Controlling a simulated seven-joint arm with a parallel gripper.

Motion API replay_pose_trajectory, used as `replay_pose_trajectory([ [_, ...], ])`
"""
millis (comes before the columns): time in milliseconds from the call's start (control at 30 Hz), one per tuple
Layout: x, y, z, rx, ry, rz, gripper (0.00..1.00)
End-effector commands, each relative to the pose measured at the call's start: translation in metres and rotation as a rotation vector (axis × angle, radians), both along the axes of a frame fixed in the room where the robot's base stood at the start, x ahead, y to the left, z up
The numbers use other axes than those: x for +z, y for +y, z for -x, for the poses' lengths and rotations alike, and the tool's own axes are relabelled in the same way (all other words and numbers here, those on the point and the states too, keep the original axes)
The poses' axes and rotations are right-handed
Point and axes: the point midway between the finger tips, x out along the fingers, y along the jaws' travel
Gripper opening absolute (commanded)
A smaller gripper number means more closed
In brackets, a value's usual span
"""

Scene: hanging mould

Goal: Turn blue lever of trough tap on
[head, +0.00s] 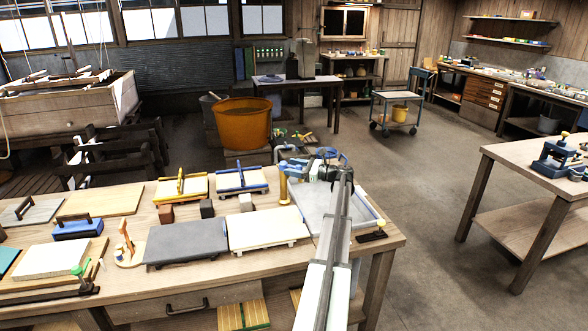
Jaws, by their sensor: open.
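A shallow pale grey trough (312,207) sits at the right end of the near workbench. A brass tap post (283,188) stands at its left rear corner, with a grey pipe bend above it. My arm reaches from the bottom of the head view across the trough. My gripper (298,168) is open, by the upper part of the tap. Blue parts cluster there, and I cannot tell the blue lever apart from them. The fingers are small and partly hidden, so contact with the lever cannot be told.
The workbench (205,278) carries a grey board (187,240), a cream board (262,231), and yellow- and blue-edged frames left of the trough. An orange tub (240,125) stands behind. Open floor (425,200) lies right, before another table (535,157).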

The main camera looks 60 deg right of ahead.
Motion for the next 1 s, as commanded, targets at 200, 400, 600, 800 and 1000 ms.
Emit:
replay_pose_trajectory([
  [200,0.0000,0.0001,0.0001,0.000,0.000,0.000,0.44],
  [400,0.0000,0.0001,0.0002,0.000,0.000,0.000,0.25],
  [600,0.0000,0.0002,0.0002,0.001,0.000,0.000,0.06],
  [800,0.0000,0.0001,0.0003,0.001,0.000,0.000,0.00],
  [1000,-0.0001,0.0008,0.0004,-0.003,0.000,0.000,0.00],
])
